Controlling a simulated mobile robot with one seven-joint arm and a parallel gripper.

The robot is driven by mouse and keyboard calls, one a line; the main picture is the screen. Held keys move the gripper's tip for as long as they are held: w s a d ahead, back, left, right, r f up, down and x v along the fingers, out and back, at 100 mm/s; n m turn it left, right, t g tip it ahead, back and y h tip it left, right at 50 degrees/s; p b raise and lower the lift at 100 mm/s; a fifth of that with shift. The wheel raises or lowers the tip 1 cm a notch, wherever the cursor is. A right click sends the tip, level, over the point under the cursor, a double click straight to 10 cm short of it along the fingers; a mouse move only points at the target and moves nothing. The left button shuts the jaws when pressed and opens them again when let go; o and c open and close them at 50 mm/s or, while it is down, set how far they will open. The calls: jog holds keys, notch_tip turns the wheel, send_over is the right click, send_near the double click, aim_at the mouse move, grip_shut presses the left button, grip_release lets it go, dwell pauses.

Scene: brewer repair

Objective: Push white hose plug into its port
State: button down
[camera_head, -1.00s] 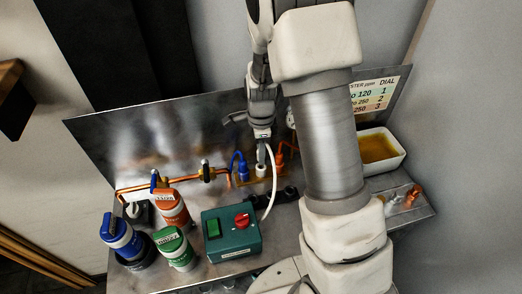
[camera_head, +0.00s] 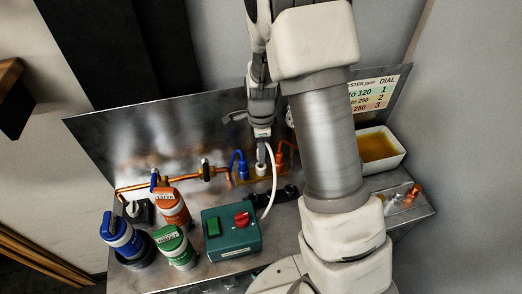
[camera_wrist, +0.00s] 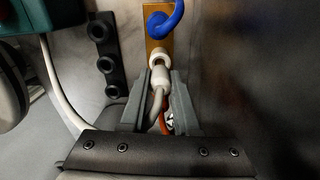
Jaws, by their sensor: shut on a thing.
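The white hose plug (camera_wrist: 159,83) is between the fingers of my gripper (camera_wrist: 161,92) in the wrist view, and my gripper is shut on it. Its tip points at a white ringed port (camera_wrist: 161,57) on the brass plate (camera_wrist: 157,36). Tip and port look in line and very close or touching; I cannot tell how deep the plug sits. In the head view my gripper (camera_head: 262,137) points down above the port row, with the white hose (camera_head: 272,190) arching to the right of it and down to the teal box (camera_head: 231,233).
A blue hose (camera_head: 239,163) and an orange hose (camera_head: 280,156) flank the white one. A copper pipe (camera_head: 150,187) runs left. Several coloured canisters (camera_head: 172,207) stand at front left. A black holder strip (camera_wrist: 105,55) lies beside the plate. A yellow-filled tray (camera_head: 378,148) is at right.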

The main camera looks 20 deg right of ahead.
jog(key=shift+f+b, duration=1)
jog(key=shift+f, duration=0.55)
dwell(0.6)
grip_release()
dwell(0.7)
jog(key=shift+r, duration=0.1)
jog(key=shift+r+p, duration=2.85)
jog(key=shift+r, duration=0.65)
jog(key=shift+f, duration=0.1)
